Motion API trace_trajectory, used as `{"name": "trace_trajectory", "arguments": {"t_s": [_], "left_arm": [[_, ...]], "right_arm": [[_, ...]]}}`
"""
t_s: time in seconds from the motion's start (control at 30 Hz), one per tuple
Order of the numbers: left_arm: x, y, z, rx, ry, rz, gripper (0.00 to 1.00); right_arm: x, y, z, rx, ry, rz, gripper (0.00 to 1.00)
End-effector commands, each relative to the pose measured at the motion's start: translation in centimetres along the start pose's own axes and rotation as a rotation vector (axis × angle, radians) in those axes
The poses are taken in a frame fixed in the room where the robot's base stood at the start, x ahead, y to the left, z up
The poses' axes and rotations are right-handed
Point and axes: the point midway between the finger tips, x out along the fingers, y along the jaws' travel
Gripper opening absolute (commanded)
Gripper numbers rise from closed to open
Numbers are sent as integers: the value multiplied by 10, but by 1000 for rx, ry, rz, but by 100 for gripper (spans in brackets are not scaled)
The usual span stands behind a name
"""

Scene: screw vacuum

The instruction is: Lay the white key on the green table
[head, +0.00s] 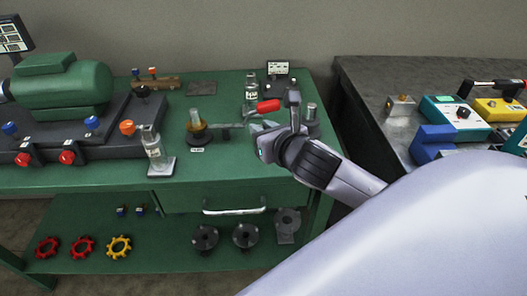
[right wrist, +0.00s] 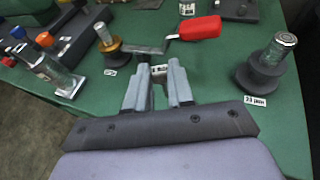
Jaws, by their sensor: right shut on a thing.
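My right gripper (head: 262,128) is above the right part of the green table (head: 220,174). In the right wrist view its two grey fingers (right wrist: 160,70) are a little apart, shut on a small white piece (right wrist: 159,71), which I take for the white key. Most of it is hidden by the fingers, so its full shape cannot be told. It is close to the table top; whether it touches cannot be told. My left gripper is not in view.
A crank with a red handle (head: 268,106) lies just beyond the fingertips. A stand with a brass part (head: 196,126) is to the left. A green motor (head: 62,82) fills the far left. A grey table (head: 362,92) adjoins right.

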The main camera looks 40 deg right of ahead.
Motion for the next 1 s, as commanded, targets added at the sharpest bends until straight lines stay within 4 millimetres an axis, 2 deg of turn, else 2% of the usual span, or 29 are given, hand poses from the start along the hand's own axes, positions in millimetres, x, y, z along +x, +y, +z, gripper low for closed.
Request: {"name": "trace_trajectory", "arguments": {"t_s": [0.23, 0.5, 1.0], "left_arm": [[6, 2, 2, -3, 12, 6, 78], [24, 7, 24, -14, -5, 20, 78], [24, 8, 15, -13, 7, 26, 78]], "right_arm": [[4, 0, -9, 0, -1, 0, 0], [13, 0, -35, 1, -2, 1, 0], [14, 0, -39, -2, 0, 0, 0]]}}
